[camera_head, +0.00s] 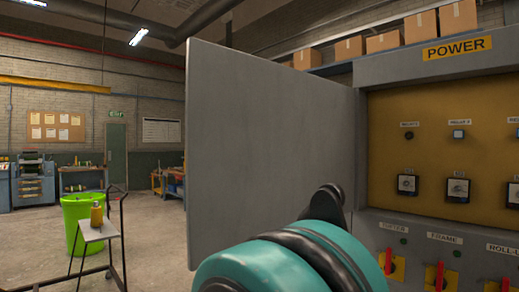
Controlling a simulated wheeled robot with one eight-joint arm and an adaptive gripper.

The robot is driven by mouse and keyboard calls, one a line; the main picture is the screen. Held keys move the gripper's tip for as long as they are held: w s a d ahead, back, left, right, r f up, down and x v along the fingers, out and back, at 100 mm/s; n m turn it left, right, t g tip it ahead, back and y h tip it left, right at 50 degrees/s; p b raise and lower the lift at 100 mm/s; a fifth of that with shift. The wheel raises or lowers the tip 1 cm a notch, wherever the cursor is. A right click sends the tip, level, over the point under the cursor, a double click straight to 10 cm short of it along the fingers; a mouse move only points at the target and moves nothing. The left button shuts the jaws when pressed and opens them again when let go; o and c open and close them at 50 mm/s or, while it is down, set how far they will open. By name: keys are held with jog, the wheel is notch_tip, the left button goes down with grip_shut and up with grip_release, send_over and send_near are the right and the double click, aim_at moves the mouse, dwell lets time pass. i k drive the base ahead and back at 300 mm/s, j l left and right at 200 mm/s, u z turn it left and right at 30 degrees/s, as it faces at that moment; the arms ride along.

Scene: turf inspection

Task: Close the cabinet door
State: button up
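The grey cabinet door (265,140) stands wide open, swung out to the left of the cabinet. The cabinet (430,72) stands at the right, with a yellow POWER label and a mustard panel of knobs and indicators showing. My teal and black arm fills the bottom middle, in front of the door's lower right part. A dark end piece, seemingly part of my gripper (331,199), shows above it near the door's hinge side. The fingertips are not clear, and I cannot tell whether it touches the door.
Red rotary switches on yellow plates (440,276) line the cabinet's lower front. Cardboard boxes (383,41) sit above and behind the door. At the left are a green bin (76,222) and a cart (98,232) with a bottle on it. Open floor lies between them and the door.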

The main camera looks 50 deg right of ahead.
aim_at(263, 136)
jog(key=i+j, duration=0.1)
jog(key=i, duration=1.7)
jog(key=z, duration=0.45)
jog(key=i+z, duration=0.15)
jog(key=z, duration=0.7)
jog(key=i+j+z, duration=0.1)
jog(key=z, duration=0.35)
jog(key=j+z, duration=0.1)
jog(key=z, duration=1.75)
jog(key=i+j, duration=0.05)
